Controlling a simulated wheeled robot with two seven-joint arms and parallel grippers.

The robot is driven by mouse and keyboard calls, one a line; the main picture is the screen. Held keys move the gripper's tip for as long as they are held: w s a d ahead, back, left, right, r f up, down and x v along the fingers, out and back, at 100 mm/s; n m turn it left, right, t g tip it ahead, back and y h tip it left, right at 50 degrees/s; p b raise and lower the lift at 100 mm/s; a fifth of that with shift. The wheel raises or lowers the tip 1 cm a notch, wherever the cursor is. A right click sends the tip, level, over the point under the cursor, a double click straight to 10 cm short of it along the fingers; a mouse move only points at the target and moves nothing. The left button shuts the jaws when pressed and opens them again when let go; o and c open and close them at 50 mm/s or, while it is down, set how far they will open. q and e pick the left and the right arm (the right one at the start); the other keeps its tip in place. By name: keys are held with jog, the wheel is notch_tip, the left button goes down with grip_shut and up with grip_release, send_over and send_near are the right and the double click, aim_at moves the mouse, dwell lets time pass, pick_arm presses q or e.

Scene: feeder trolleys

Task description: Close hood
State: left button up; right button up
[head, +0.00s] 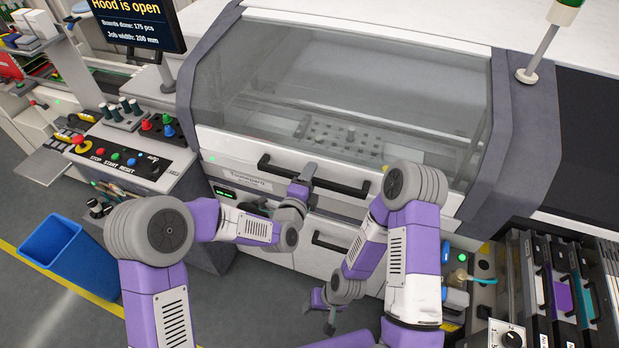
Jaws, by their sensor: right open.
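The hood (330,80) is a large see-through cover with grey side frames on the white machine, in the head view. It looks lowered or nearly so; I cannot tell whether a gap remains at its lower edge. Its black bar handle (342,186) runs along the white front strip. My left gripper (303,180) is at the middle of this handle and overlaps it; whether its fingers are around the bar is not clear. My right gripper (326,312) is open and empty, low in front of the machine. The screen (138,22) reads "Hood is open".
A button panel (128,148) stands left of the hood. A blue bin (68,256) is on the floor at the left. A second black handle (335,245) is on the front below the hood. Feeders (560,285) stand at the right. A signal lamp pole (540,48) rises at upper right.

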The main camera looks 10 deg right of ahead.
pick_arm(q)
jog(key=v, duration=0.7)
jog(key=shift+s+a+b, duration=0.15)
jog(key=shift+s+b, duration=0.1)
jog(key=shift+b, duration=0.1)
